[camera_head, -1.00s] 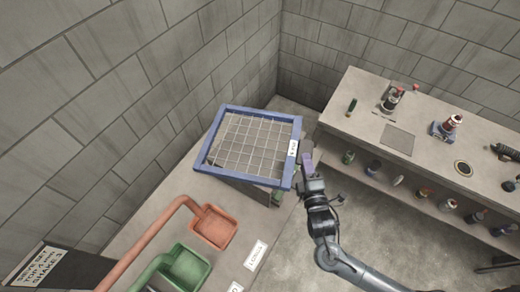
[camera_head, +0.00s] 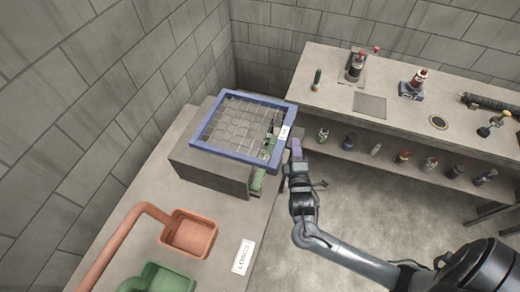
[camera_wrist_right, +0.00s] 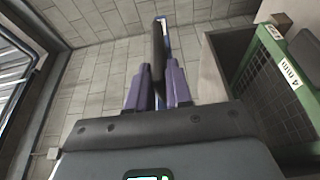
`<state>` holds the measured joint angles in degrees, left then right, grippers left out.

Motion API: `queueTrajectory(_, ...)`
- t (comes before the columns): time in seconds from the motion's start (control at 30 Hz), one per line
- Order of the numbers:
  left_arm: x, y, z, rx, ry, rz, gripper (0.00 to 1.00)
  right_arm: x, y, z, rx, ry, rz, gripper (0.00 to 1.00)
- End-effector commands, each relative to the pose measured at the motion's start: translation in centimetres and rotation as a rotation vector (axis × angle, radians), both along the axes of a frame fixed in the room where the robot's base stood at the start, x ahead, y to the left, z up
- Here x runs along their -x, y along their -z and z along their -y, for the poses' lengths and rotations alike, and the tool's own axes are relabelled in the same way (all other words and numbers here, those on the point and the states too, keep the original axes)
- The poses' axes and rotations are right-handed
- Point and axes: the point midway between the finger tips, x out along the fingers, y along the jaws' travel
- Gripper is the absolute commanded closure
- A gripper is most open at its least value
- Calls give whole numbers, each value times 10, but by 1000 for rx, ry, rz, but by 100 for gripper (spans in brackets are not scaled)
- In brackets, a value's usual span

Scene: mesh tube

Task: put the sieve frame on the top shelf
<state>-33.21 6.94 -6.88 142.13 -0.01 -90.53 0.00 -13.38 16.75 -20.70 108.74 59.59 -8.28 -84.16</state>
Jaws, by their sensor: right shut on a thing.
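The sieve frame (camera_head: 212,147) is a square blue frame with a wire mesh and a white label on its right side. My right gripper (camera_head: 296,150) is shut on its right edge. In the right wrist view the purple fingers (camera_wrist_right: 158,85) close on a dark bar with a blue edge. The frame appears above a grey box-like rack (camera_head: 205,176); I cannot tell whether they touch. A green frame (camera_head: 258,182) shows at the rack's open side; its label in the right wrist view (camera_wrist_right: 285,64) reads 4 mm. My left gripper is not in view.
An orange scoop (camera_head: 188,234) and a green scoop (camera_head: 160,278) lie on the left bench, near a white label card (camera_head: 243,257). A right-hand bench (camera_head: 330,75) holds tools on top and several bottles on its lower shelf. Block walls stand behind; open floor lies between.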

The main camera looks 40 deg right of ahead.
Motion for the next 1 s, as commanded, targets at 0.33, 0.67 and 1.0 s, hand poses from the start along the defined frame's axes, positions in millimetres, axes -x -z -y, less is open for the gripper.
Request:
queueTrajectory(0.33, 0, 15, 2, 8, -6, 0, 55, -60, 38, -29, -2, 0, 8, 100)
queueTrajectory(0.67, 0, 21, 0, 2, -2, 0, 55, -81, 52, -39, -2, -1, 6, 100)
queueTrajectory(1.0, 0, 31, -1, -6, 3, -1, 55, -81, 87, -39, 0, -1, 5, 100)
